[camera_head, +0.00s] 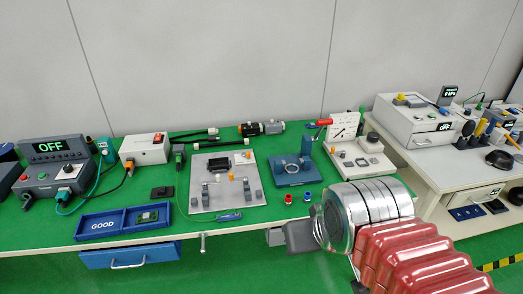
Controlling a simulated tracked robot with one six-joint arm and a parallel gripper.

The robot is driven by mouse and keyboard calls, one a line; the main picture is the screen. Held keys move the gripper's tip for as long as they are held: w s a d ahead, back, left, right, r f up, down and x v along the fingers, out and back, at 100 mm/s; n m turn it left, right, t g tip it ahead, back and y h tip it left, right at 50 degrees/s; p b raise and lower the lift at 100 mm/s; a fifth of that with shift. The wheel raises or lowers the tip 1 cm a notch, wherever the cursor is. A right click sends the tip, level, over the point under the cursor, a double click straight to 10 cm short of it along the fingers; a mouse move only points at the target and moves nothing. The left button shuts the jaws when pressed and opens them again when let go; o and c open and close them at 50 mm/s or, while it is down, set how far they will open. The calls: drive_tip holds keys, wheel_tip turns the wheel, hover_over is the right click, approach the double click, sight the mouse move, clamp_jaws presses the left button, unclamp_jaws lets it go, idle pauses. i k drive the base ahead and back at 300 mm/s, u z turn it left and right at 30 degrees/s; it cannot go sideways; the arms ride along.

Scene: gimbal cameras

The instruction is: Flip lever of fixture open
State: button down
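A light-coloured fixture (378,163) stands at the right end of the green bench, with an upright white panel behind it. A red-handled lever (322,123) sticks out to the left beside that panel, tilted slightly up. A dark round knob or cap (373,138) is at its right. I cannot tell the exact joint of the lever. My arm comes in from the lower right, red with a silver wrist. The dark grey end of my gripper (300,236) is at the bench's front edge, below and apart from the fixture. Its fingers are not clearly visible.
A blue fixture (290,178) stands left of the light one, with red and blue caps in front. A grey plate (232,203) with clamps, a blue GOOD tray (85,232) and a control box reading OFF (57,180) are farther left. A white bench (440,160) is at right.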

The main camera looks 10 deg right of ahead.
sight(247, 156)
drive_tip(key=u, duration=0.05)
drive_tip(key=i, duration=1)
drive_tip(key=z, duration=0.05)
